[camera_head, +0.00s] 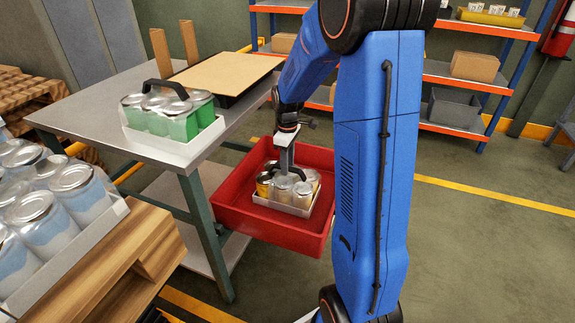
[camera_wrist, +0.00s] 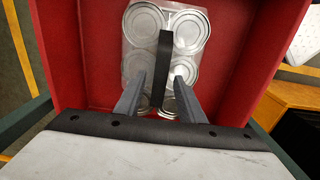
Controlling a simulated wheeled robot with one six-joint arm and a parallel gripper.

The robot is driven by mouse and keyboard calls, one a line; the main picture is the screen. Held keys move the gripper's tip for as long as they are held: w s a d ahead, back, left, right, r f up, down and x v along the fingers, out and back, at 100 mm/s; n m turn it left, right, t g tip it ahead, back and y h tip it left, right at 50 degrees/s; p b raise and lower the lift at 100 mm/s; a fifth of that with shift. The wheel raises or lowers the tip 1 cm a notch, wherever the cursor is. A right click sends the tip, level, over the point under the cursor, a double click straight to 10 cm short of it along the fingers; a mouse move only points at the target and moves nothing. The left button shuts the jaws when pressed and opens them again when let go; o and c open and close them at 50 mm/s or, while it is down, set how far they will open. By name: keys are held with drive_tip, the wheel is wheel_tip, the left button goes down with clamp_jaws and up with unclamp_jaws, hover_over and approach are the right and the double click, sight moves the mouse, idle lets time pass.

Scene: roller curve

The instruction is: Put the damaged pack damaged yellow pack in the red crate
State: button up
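The damaged yellow pack (camera_head: 290,207), several silver-topped cans in a pale tray with a yellow patch on the left can, is inside the red crate (camera_head: 240,226). Whether it touches the crate floor is hard to tell. My gripper (camera_head: 285,168) points down over the pack from above. In the wrist view, the two fingers (camera_wrist: 161,85) stand apart on either side of the pack's black handle (camera_wrist: 164,60), with gaps visible beside it. The can tops (camera_wrist: 144,22) and the red crate's walls (camera_wrist: 70,45) also show there.
A grey table (camera_head: 150,148) left of the crate holds a green pack (camera_head: 168,122) with a black handle and a flat cardboard-topped item (camera_head: 228,72). An orange-blue shelf (camera_head: 450,82) is behind.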

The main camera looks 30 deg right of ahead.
wheel_tip(320, 180, up, 11)
drive_tip(key=s+a+r+m+t, duration=0.1)
drive_tip(key=s+a+r+m, duration=0.1)
drive_tip(key=s+a+r, duration=0.3)
drive_tip(key=s+a+m+t, duration=0.2)
drive_tip(key=s+a, duration=0.2)
drive_tip(key=s, duration=0.8)
drive_tip(key=s+a+m+t, duration=0.1)
drive_tip(key=s+a+m, duration=0.2)
drive_tip(key=s, duration=1)
drive_tip(key=shift+a+r+m+t, duration=0.15)
drive_tip(key=shift+a+m+t, duration=0.15)
drive_tip(key=shift+a+t, duration=0.15)
drive_tip(key=shift+s, duration=0.15)
